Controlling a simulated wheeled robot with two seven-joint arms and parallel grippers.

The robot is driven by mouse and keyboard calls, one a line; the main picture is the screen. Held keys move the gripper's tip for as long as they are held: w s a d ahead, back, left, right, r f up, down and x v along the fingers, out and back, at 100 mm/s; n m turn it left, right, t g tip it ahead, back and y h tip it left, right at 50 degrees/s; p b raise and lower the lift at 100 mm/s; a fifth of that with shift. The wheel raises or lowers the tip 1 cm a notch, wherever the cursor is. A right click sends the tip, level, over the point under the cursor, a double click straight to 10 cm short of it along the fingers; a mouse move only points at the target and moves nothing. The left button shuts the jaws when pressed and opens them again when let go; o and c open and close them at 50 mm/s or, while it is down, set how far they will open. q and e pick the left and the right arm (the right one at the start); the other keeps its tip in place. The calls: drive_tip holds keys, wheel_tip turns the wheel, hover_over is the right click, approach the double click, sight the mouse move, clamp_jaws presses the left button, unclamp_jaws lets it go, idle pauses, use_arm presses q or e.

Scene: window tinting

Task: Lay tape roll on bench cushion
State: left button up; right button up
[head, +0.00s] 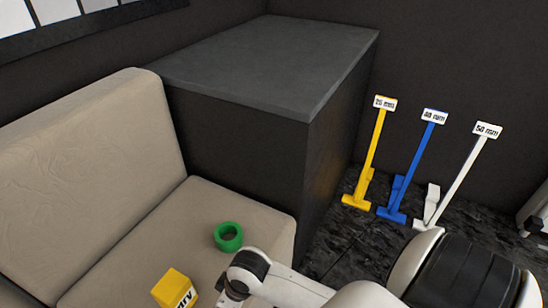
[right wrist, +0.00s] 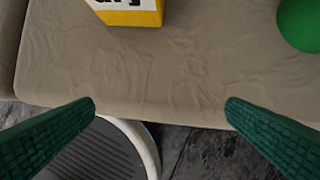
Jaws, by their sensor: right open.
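A green tape roll (head: 228,237) lies on the beige bench cushion (head: 170,225), toward its right side in the head view. In the right wrist view, part of the green roll (right wrist: 302,22) shows at the upper right corner, cut off by the frame, above the cushion (right wrist: 150,75). My right gripper (right wrist: 160,108) is open, with its two dark green fingers apart and nothing between them, near the cushion's edge. In the head view my right arm comes in from the lower right; its fingers are not clearly seen there. My left gripper is not in view.
A yellow box (head: 172,287) with dark lettering stands on the cushion near the roll. A dark cabinet (head: 265,65) stands behind the seat. Yellow (head: 372,150), blue (head: 416,160) and white (head: 460,175) labelled tools stand by the wall at right.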

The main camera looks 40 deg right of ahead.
drive_tip(key=s+d+r+m+h, duration=0.1)
drive_tip(key=s+d+m+h, duration=0.1)
drive_tip(key=s+d, duration=0.3)
drive_tip(key=s, duration=0.4)
drive_tip(key=shift+s+d+m+t, duration=0.15)
drive_tip(key=shift+d+m+t, duration=0.15)
drive_tip(key=shift+m+t, duration=0.1)
